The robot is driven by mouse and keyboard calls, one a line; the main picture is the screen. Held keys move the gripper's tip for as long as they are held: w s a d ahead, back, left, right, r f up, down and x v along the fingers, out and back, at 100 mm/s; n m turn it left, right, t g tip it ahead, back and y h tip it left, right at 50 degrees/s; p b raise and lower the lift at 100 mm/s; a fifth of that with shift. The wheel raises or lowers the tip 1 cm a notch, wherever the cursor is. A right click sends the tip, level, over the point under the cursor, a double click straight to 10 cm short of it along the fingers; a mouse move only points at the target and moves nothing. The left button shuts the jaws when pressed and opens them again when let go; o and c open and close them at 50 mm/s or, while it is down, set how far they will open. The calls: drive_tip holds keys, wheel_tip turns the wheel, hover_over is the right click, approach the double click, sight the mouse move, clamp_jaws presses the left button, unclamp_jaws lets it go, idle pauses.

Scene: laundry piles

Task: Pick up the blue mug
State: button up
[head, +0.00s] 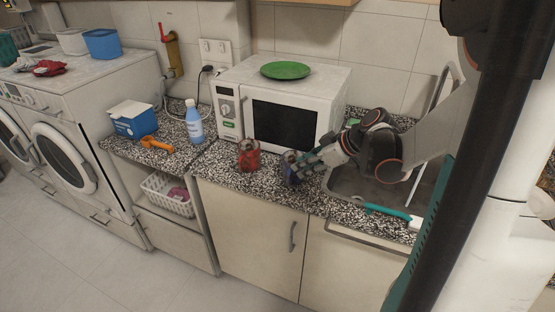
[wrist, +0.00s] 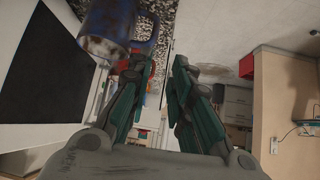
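The blue mug (head: 290,168), dark blue with brownish stains, stands on the speckled counter in front of the microwave. My gripper (head: 306,163) is right beside it in the head view and hides part of it. In the wrist view the blue mug (wrist: 107,30) is at the upper left, with its handle near the tip of the left finger. My gripper (wrist: 161,62) shows a gap between its two fingers, and nothing is held in it. I cannot tell whether the left finger touches the mug.
A red mug (head: 248,155) stands just left of the blue mug. Behind is the microwave (head: 240,108) with a green plate (head: 286,70) on top. The sink (head: 350,186) and a teal-handled brush (head: 387,211) are to the right. A blue bottle (head: 194,124) stands further left.

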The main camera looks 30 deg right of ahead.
sight(288, 184)
drive_tip(key=s+d+f, duration=0.2)
drive_tip(key=d, duration=0.1)
drive_tip(key=b+x, duration=0.5)
drive_tip(key=x, duration=0.8)
drive_tip(key=shift+w+a, duration=0.15)
drive_tip(key=shift+a, duration=0.05)
drive_tip(key=shift+c, duration=0.3)
clamp_jaws()
drive_tip(key=shift+r, duration=0.1)
